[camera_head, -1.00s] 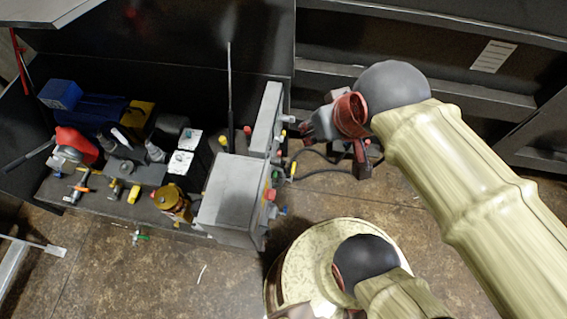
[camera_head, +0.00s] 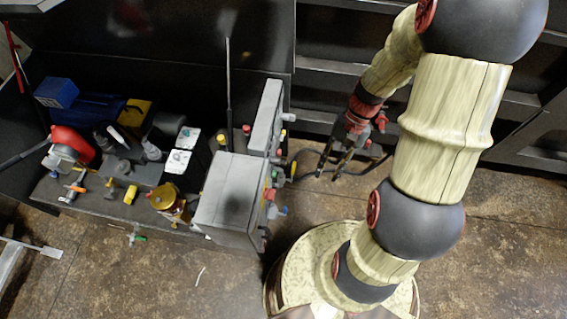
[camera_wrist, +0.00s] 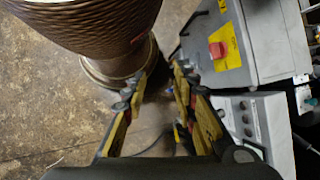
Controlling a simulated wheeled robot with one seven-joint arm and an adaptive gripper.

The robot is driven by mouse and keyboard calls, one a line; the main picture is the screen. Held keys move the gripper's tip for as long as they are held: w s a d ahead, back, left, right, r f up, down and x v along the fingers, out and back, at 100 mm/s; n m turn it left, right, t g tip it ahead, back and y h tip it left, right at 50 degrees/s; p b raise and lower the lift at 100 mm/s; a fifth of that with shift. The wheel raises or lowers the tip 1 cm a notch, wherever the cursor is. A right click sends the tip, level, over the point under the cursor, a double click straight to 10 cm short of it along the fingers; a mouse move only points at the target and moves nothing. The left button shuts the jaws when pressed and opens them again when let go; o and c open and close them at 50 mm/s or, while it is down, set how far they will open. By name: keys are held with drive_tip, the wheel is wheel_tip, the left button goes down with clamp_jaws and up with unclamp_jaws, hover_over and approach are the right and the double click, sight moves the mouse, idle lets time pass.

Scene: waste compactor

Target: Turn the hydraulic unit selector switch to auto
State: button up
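My gripper (camera_head: 336,170) hangs fingers-down over the floor, to the right of the grey control boxes and apart from them. In the wrist view, its yellow-padded fingers (camera_wrist: 160,84) are spread with nothing between them. A large grey box (camera_head: 228,196) carries small coloured controls (camera_head: 271,195) on its right face. A narrower grey box (camera_head: 265,118) stands behind it. The wrist view shows a red button on a yellow plate (camera_wrist: 217,49) and a panel with dark round knobs (camera_wrist: 244,118). Which knob is the hydraulic unit selector, and its setting, I cannot tell.
A dark bench (camera_head: 100,205) left of the boxes holds a red-capped part (camera_head: 72,145), a brass-coloured cylinder (camera_head: 168,198) and valves. A thin upright rod (camera_head: 228,90) rises behind the large box. A black cable (camera_head: 305,155) runs near my gripper. Brown floor (camera_head: 500,240) is open at right.

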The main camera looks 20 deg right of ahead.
wheel_tip(320, 180, down, 13)
drive_tip(key=a+m+y+b, duration=0.1)
drive_tip(key=a+m+y, duration=0.1)
drive_tip(key=m+y, duration=0.3)
drive_tip(key=m+t+y, duration=0.3)
drive_tip(key=t+y, duration=0.2)
drive_tip(key=t, duration=0.7)
approach(283, 161)
drive_tip(key=a+f, duration=0.1)
drive_tip(key=a, duration=0.1)
drive_tip(key=shift+w+b+x, duration=0.15)
drive_tip(key=shift+b+x, duration=0.4)
drive_tip(key=shift+x, duration=1.45)
drive_tip(key=shift+w+b+x, duration=0.2)
drive_tip(key=shift+b+x, duration=0.3)
drive_tip(key=shift+x, duration=1.5)
drive_tip(key=shift+d+r, duration=0.1)
drive_tip(key=shift+d, duration=0.1)
drive_tip(key=shift+c, duration=0.9)
clamp_jaws()
